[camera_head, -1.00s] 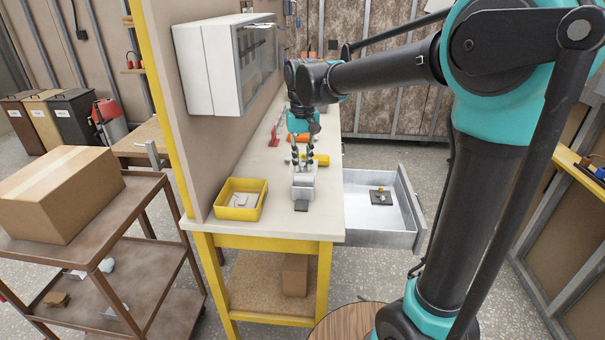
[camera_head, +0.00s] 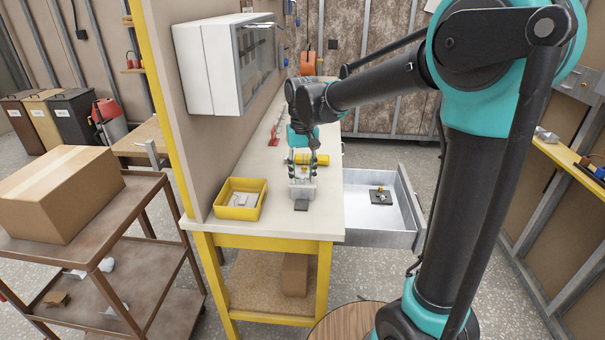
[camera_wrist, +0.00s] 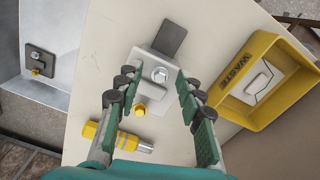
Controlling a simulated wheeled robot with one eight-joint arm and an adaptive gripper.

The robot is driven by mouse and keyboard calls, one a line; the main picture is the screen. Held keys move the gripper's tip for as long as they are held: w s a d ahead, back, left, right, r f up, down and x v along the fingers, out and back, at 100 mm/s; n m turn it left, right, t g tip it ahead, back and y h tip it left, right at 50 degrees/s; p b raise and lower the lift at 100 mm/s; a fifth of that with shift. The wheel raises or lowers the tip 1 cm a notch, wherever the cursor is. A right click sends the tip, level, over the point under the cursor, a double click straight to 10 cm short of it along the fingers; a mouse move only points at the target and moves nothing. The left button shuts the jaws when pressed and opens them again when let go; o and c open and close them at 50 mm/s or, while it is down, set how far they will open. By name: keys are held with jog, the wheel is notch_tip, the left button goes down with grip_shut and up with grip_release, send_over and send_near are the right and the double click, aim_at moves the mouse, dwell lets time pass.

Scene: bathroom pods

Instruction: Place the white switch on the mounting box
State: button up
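A pale grey-white block (camera_wrist: 150,65) with a silver hex head on top lies on the bench, a dark flat plate (camera_wrist: 169,39) at one end. It also shows in the head view (camera_head: 302,190). I cannot tell whether it is the white switch or the mounting box. My gripper (camera_wrist: 157,80) is open, pointing down, with its fingers apart near both sides of the block. It shows just above the block in the head view (camera_head: 302,175); contact cannot be told. A white piece (camera_wrist: 258,83) lies in the yellow bin (camera_wrist: 234,106).
A yellow-and-silver cylinder (camera_wrist: 117,135) and a small yellow knob (camera_wrist: 140,110) lie near my fingers. The open metal drawer (camera_head: 405,215) holds a dark plate (camera_head: 381,197). A white cabinet (camera_head: 208,70) overhangs the bench on the left. The near bench top (camera_head: 278,225) is clear.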

notch_tip(320, 180, up, 12)
jog(key=s+d+f+m+t, duration=0.1)
jog(key=s+d+f+t, duration=0.15)
jog(key=d+f, duration=0.9)
jog(key=s+d+f+m+t, duration=0.1)
jog(key=s+d+f, duration=1.1)
jog(key=s+f, duration=0.1)
jog(key=shift+s+d+f+m+t, duration=0.15)
jog(key=shift+s+f+m+t, duration=0.15)
jog(key=shift+s+f+t, duration=0.1)
jog(key=shift+c, duration=0.5)
